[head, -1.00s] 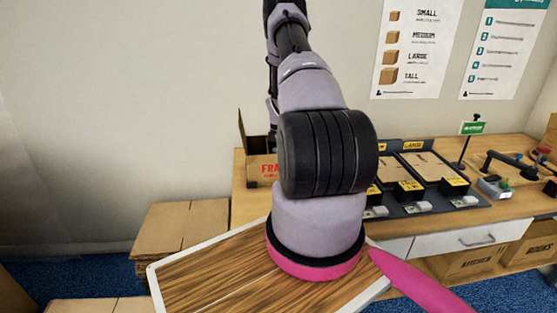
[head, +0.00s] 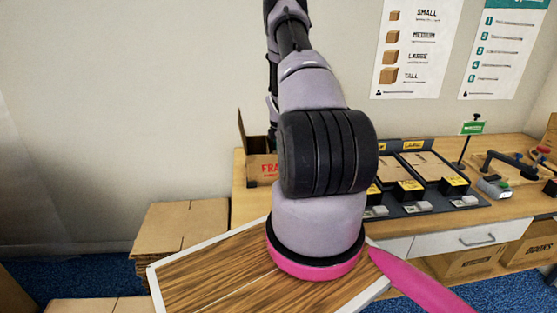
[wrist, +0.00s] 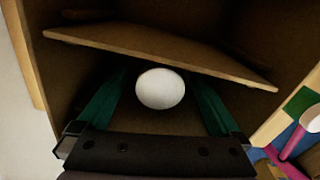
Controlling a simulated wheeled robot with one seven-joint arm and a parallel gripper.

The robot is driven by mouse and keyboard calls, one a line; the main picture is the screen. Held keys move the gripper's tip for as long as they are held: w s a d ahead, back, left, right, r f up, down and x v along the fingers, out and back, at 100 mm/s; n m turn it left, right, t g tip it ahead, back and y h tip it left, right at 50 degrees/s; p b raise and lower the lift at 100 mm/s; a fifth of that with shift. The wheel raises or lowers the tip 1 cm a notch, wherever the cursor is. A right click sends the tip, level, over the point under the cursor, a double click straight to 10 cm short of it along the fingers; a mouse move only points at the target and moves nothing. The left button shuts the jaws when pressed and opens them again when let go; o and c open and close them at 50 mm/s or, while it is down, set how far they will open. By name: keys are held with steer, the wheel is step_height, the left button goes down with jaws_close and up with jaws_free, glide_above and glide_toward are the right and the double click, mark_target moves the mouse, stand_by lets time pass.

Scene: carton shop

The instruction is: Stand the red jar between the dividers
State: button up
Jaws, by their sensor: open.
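In the wrist view my gripper (wrist: 158,78) has its two green fingers apart, inside a brown carton (wrist: 285,35). A smooth white round thing (wrist: 160,89) lies between the fingers; it may be the lid of the red jar seen from above, but no red side shows. I cannot tell whether the fingers touch it. A cardboard divider (wrist: 150,45) runs slantwise just beyond it. In the head view a carton with red lettering (head: 262,169) stands at the left end of the bench, partly behind my arm. My gripper is hidden there.
The wooden bench (head: 500,208) holds a dark rack (head: 428,207) with flat cartons, a small green sign (head: 473,127) and tools at the right. Flat cardboard (head: 180,232) is stacked left of the bench. A drawer (head: 455,241) sits below the benchtop.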

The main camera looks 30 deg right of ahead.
step_height(320, 180, up, 10)
steer(key=shift+r, duration=0.1)
steer(key=s+a+r+m+t, duration=0.1)
steer(key=s+a+r+m, duration=0.15)
steer(key=a+r, duration=0.45)
steer(key=s+a+r+m+t, duration=0.1)
steer(key=s+a+r+m, duration=0.2)
steer(key=r, duration=0.8)
steer(key=s+a+r+m+t, duration=0.1)
steer(key=a+r+m, duration=0.2)
steer(key=a+r, duration=0.5)
steer(key=s+a+r+m+t, duration=0.1)
steer(key=s+a+r+m, duration=0.2)
steer(key=s, duration=0.5)
steer(key=s+a+r+m+t+y, duration=0.1)
steer(key=s+a+r+m, duration=0.3)
steer(key=s, duration=0.4)
steer(key=s+a+r+m+t+y, duration=0.1)
steer(key=s+a+r+m+t, duration=0.1)
steer(key=s+a+r, duration=0.3)
steer(key=s+a+m, duration=0.1)
steer(key=s, duration=0.2)
steer(key=shift+a+r, duration=0.35)
steer(key=shift+a, duration=0.05)
